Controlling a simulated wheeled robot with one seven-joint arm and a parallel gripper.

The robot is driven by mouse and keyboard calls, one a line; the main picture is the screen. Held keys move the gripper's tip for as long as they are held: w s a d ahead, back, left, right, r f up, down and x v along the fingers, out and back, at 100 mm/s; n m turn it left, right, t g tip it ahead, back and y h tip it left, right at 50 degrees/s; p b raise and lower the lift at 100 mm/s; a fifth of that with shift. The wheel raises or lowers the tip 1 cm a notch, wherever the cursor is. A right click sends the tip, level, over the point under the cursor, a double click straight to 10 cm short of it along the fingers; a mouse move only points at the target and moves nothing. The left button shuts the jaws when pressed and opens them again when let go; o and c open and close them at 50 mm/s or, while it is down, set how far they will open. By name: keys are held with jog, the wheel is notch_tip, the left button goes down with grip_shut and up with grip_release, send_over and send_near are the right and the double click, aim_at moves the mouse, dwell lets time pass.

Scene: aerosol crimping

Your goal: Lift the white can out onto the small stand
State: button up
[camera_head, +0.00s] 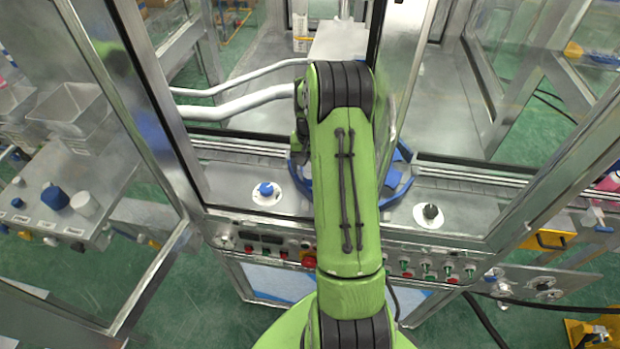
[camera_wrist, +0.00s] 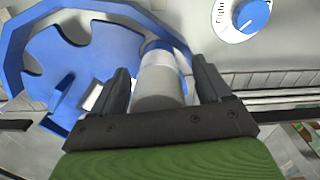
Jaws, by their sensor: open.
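The white can (camera_wrist: 160,85) stands between the two fingers of my gripper (camera_wrist: 160,70) in the wrist view. It is whitish grey with a blue band near its far end. The fingers are apart, one on each side of it, with a visible gap on the right; contact on the left is unclear. The can is at the edge of a blue notched wheel (camera_wrist: 95,40). In the head view the wheel (camera_head: 402,180) shows at the sides of my green arm, which hides the can and my gripper. I cannot make out the small stand.
A blue knob (camera_wrist: 250,15) on a white dial is near the can; the head view shows a blue knob (camera_head: 265,188) and a dark knob (camera_head: 431,211) on the metal deck. Metal frame posts and clear panels surround the opening. A button panel (camera_head: 430,268) runs along the front.

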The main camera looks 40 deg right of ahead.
jog(key=shift+d+f, duration=0.25)
jog(key=shift+f, duration=0.4)
jog(key=shift+a+r, duration=0.1)
jog(key=shift+a, duration=0.05)
jog(key=c, duration=0.3)
grip_shut()
jog(key=shift+r, duration=0.1)
